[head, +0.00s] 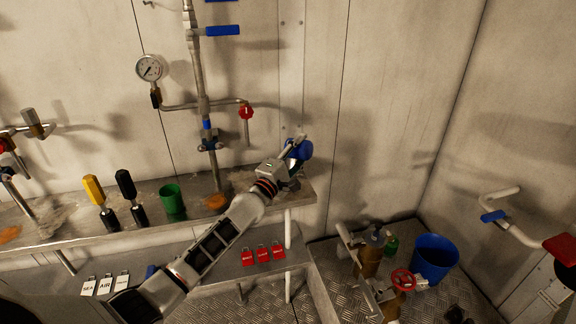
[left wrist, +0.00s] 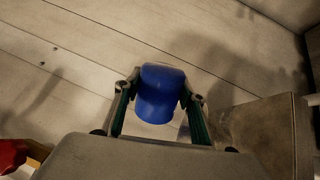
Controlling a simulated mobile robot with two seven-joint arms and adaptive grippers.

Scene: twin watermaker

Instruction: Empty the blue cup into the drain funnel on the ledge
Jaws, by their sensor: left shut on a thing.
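The blue cup (head: 300,149) is held by my left gripper (head: 297,147) above the right end of the ledge (head: 150,232). In the left wrist view the blue cup (left wrist: 160,93) sits between the two fingers of my left gripper (left wrist: 159,92), which are shut on its sides. The cup looks tilted in the head view; its contents do not show. I cannot make out the drain funnel; the area below the cup is partly hidden by my left gripper and wrist. My right gripper is not in view.
A green cup (head: 172,199), a black-handled tool (head: 127,186) and a yellow-handled tool (head: 95,190) stand on the ledge to the left. A vertical pipe (head: 202,90) with valves rises behind. Red padlocks (head: 263,254) lie lower; a blue bucket (head: 434,258) stands on the floor at right.

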